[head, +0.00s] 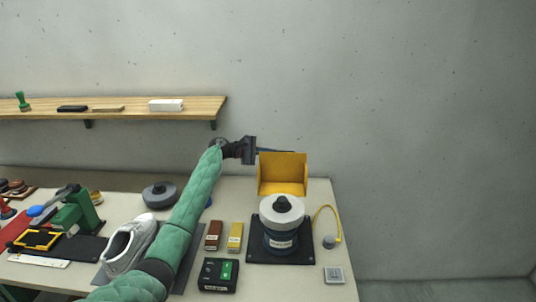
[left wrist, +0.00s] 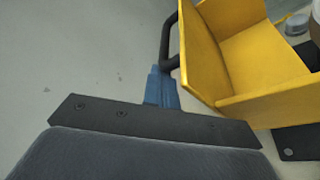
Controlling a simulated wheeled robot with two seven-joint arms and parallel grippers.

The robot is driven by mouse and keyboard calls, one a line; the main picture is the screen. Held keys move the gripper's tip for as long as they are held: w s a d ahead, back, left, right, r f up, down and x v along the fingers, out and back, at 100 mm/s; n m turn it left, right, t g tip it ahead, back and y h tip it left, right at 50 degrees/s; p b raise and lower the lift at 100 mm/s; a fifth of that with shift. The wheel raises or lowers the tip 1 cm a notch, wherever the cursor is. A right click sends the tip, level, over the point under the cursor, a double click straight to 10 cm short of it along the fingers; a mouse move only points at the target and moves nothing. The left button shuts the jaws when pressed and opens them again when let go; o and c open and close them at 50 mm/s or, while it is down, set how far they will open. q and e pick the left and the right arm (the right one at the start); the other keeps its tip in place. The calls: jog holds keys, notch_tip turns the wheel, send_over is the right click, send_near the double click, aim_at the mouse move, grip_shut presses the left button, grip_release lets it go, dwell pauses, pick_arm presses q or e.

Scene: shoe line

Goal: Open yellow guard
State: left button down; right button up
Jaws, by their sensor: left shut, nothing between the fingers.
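The yellow guard (head: 282,168) stands tilted up behind the round white-topped machine (head: 282,215), which is uncovered. Its hollow side faces the head camera. In the left wrist view the guard (left wrist: 238,50) fills the upper right, with a black bar handle (left wrist: 167,42) along its outer side. My left gripper (head: 259,150) is at the guard's upper left corner, shut and empty. In the left wrist view its blue fingertips (left wrist: 160,90) are right by the lower end of the handle; I cannot tell whether they touch it. My right gripper is out of view.
Brown and yellow blocks (head: 235,236) and a black box with a green panel (head: 218,274) stand left of the machine. A wooden shelf (head: 120,107) hangs on the wall behind.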

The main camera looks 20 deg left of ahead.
pick_arm(q)
jog(key=p+v, duration=0.1)
jog(key=v, duration=0.7)
jog(key=shift+f+p, duration=0.15)
jog(key=shift+p, duration=0.15)
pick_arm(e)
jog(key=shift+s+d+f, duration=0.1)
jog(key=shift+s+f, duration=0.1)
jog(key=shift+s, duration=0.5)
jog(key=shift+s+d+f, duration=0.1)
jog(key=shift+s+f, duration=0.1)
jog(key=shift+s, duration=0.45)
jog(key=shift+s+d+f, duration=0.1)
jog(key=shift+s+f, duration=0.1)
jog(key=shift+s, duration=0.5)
